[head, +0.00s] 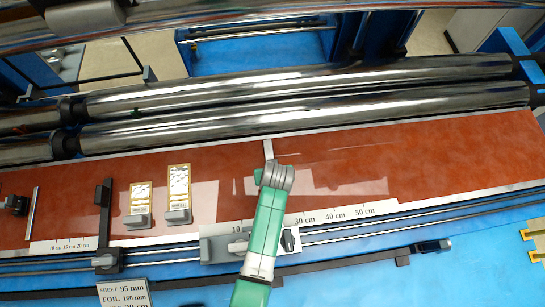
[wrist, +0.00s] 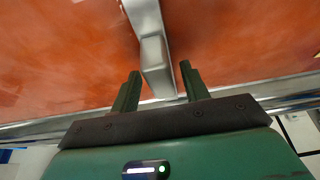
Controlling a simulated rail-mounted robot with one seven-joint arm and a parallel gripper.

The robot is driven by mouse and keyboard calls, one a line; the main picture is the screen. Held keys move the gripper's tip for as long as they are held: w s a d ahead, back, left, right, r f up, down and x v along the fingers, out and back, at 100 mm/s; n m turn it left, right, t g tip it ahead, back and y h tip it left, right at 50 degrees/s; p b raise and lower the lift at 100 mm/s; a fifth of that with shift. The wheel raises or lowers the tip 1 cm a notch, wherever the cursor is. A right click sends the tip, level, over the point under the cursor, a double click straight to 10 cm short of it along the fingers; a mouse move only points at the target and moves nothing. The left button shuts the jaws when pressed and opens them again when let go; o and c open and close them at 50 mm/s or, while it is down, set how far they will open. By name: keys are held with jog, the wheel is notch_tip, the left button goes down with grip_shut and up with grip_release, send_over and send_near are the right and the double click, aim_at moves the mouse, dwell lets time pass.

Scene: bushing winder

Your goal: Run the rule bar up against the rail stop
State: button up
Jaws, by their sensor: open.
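A light grey bar, which looks like the rule bar (head: 268,150), crosses the red-brown table above my arm in the head view. My arm hides its lower part. In the wrist view a grey bar (wrist: 152,55) with a raised block runs down toward my open gripper (wrist: 160,76). Its near end lies between the two green fingers, with gaps showing on both sides. A grey carriage (head: 213,246) sits on the front rail, partly behind my arm.
Two cards (head: 141,197) with grey blocks lie on the table. Printed scales (head: 335,215) run along the front edge. Polished rollers (head: 300,107) lie behind. The rail right of the carriage looks clear.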

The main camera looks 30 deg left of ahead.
jog(key=shift+r, duration=0.1)
jog(key=v, duration=0.7)
jog(key=shift+r, duration=0.3)
